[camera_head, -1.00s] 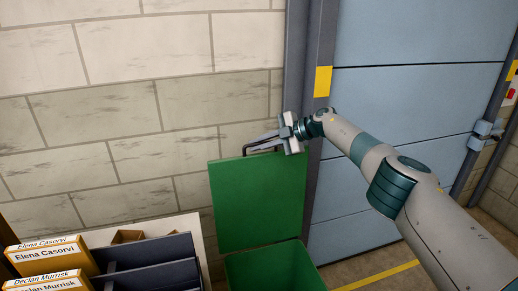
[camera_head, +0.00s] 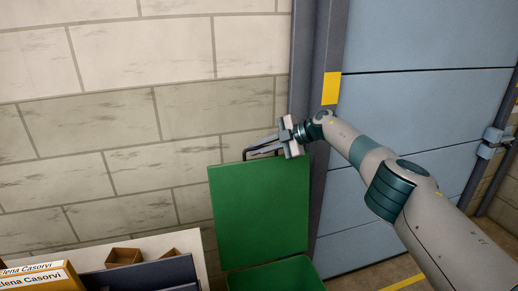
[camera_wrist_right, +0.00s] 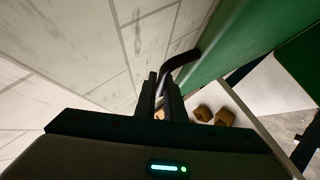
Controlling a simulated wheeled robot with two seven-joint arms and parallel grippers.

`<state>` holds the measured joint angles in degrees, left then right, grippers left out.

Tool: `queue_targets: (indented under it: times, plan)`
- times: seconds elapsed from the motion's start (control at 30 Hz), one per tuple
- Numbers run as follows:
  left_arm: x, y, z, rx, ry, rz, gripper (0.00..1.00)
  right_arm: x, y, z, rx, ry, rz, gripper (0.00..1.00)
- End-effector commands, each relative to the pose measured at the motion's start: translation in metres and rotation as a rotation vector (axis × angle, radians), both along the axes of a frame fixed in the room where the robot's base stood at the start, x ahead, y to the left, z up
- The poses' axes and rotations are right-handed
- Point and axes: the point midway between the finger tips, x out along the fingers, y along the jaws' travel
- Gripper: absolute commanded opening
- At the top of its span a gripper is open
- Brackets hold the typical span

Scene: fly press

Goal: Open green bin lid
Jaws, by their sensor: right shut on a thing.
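The green lid (camera_head: 262,212) stands raised, close to upright, at the back of the green bin (camera_head: 275,278), whose top shows at the bottom edge of the head view. A dark handle (camera_head: 247,154) is on the lid's top edge. My right gripper (camera_head: 262,147) is shut on this handle. In the right wrist view the dark handle (camera_wrist_right: 183,60) runs from the green lid (camera_wrist_right: 225,40) to between the fingers of my right gripper (camera_wrist_right: 160,95). The bin's inside is mostly out of frame. My left gripper is not in view.
A block wall (camera_head: 110,120) stands behind the lid. A grey post (camera_head: 322,130) and blue panelled door (camera_head: 420,120) are at the right. At the lower left, a shelf holds a yellow labelled box (camera_head: 40,278), dark dividers (camera_head: 140,275) and small brown boxes (camera_head: 124,256).

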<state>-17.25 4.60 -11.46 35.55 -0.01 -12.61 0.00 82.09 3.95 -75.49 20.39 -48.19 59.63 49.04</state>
Motion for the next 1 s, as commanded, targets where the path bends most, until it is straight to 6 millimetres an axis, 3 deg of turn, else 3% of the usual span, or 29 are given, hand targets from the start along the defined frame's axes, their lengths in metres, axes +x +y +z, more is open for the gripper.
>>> queue_targets:
  times: [0.13, 0.17, 0.2, 0.23, 0.63, 1.0]
  plan:
    - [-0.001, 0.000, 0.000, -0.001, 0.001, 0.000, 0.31, 0.003, -0.001, 0.001, 0.000, -0.007, -0.009, 0.00]
    - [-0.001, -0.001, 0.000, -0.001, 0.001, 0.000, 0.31, 0.003, -0.001, 0.002, 0.001, -0.008, -0.009, 0.16]
    - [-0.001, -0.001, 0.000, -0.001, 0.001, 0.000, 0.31, 0.003, -0.001, 0.002, 0.001, -0.008, -0.009, 0.26]
    - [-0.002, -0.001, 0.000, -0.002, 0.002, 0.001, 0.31, 0.003, -0.001, 0.002, 0.000, -0.007, -0.009, 0.28]
    - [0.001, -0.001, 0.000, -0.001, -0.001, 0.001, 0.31, 0.001, -0.003, 0.003, 0.001, -0.006, -0.004, 0.28]
    - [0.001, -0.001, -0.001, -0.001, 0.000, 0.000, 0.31, -0.004, -0.023, 0.014, 0.001, -0.006, -0.004, 0.28]
